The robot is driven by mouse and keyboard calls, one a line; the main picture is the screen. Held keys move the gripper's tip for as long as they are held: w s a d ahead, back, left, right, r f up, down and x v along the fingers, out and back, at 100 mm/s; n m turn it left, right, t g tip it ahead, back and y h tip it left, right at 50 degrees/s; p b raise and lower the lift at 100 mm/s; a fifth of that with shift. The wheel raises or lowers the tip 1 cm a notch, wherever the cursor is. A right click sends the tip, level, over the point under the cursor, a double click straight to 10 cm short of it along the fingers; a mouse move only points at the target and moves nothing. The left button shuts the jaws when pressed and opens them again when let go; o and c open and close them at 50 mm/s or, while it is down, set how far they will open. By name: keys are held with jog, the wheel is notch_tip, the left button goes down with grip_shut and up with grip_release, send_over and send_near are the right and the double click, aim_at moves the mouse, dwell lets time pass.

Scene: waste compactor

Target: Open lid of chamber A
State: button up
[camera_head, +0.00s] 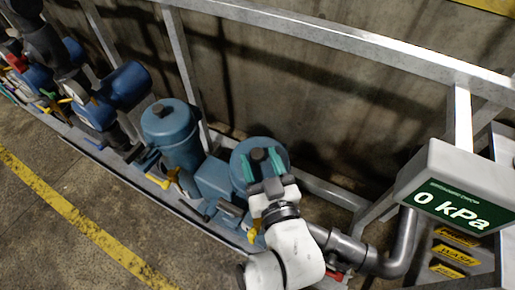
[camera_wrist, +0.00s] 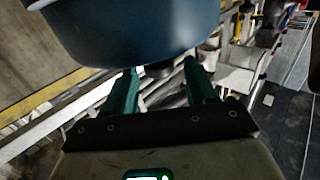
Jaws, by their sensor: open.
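Two blue rounded chambers stand along the rail in the head view. The left chamber (camera_head: 172,130) has its lid closed, with a dark knob (camera_head: 159,110) on top. My gripper (camera_head: 262,163) is in front of the right chamber (camera_head: 242,150) and covers much of its top. I cannot read a label that says which is chamber A. In the wrist view a large blue rounded surface (camera_wrist: 130,32) fills the top, just beyond my gripper (camera_wrist: 160,72).
A grey display (camera_head: 455,195) reading 0 kPa stands at the right above yellow labels (camera_head: 457,255). Metal railing (camera_head: 330,40) and a concrete wall lie behind the chambers. Blue machinery and pipes continue at the left. The floor with a yellow line (camera_head: 80,222) is clear.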

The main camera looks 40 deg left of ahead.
jog(key=shift+x, duration=1.3)
jog(key=shift+c, duration=0.2)
grip_shut()
